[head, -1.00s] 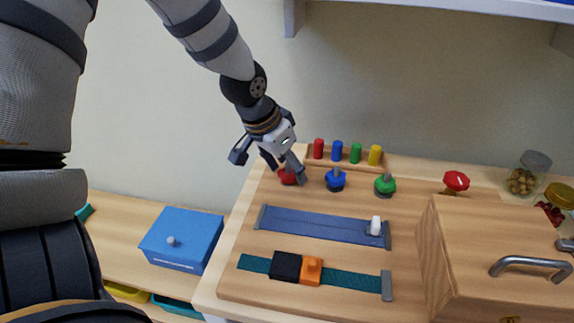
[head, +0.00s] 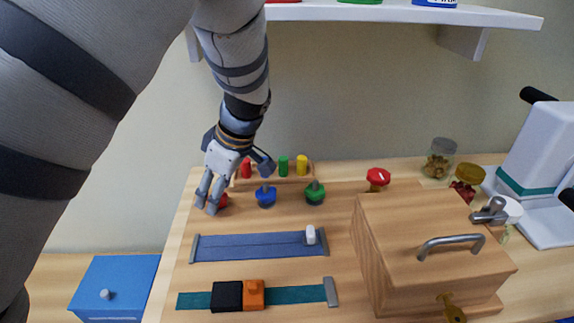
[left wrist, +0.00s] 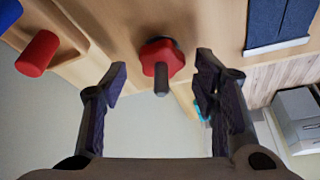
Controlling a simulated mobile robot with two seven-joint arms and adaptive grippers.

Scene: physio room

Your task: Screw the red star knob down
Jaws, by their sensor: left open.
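The red star knob (head: 223,200) sits on a stud at the back left of the wooden board (head: 340,215), partly hidden by my left gripper in the head view. In the left wrist view the red star knob (left wrist: 162,62) shows its lobes, and the grey stud sticks out of its middle. My left gripper (head: 238,187) is open over it. In the left wrist view my left gripper (left wrist: 162,77) has its fingers spread to either side of the knob, with a gap on both sides and nothing held. My right gripper is not in view.
A blue knob (head: 265,196) and a green knob (head: 315,193) stand to the right on the board. Coloured pegs, such as the red peg (left wrist: 38,53), stand close behind. A wooden box (head: 400,225), a red-topped post (head: 377,177) and a blue strap (head: 250,246) are nearby.

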